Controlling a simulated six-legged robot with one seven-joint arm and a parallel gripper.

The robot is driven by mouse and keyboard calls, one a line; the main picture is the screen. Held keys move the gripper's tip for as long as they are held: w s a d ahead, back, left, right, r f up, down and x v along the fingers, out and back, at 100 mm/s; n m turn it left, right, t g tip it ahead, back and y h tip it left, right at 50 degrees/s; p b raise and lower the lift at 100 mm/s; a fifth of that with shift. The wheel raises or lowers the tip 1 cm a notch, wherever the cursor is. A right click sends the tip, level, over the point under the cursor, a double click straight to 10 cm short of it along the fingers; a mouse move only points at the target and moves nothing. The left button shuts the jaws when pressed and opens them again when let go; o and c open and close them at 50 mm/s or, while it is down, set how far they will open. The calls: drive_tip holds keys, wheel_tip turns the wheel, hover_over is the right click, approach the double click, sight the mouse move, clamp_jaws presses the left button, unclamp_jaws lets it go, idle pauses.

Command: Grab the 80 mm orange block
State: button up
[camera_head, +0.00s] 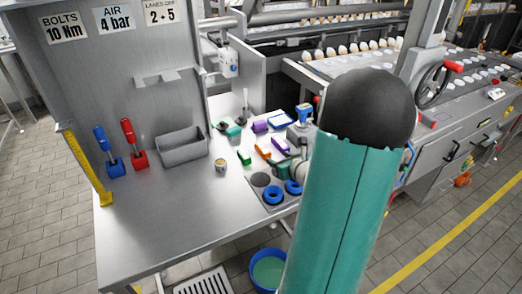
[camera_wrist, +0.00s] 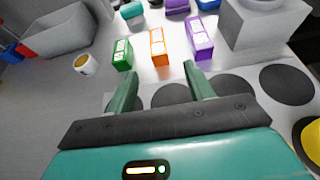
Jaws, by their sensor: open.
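The orange block (camera_wrist: 159,49) lies on the metal table in the wrist view, between a green block (camera_wrist: 122,55) on its left and a purple block (camera_wrist: 199,40) on its right. The orange block also shows small in the head view (camera_head: 262,152), to the left of my arm. My gripper (camera_wrist: 162,80) is open and empty. Its two green fingers point toward the orange block, which lies beyond the fingertips, roughly midway between them. In the head view my teal arm covers part of the table's right side.
Dark round pads (camera_wrist: 170,96) lie under and beside my fingers. A grey box-shaped thing (camera_wrist: 262,25) stands right of the purple block. A small cup (camera_wrist: 85,65) and a grey bin (camera_wrist: 62,32) are on the left. More coloured blocks lie behind. The table's front left is clear.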

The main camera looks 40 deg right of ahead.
sight(266, 151)
drive_tip(key=x, duration=1)
drive_tip(key=shift+w+f, duration=0.15)
drive_tip(key=shift+w, duration=0.1)
clamp_jaws()
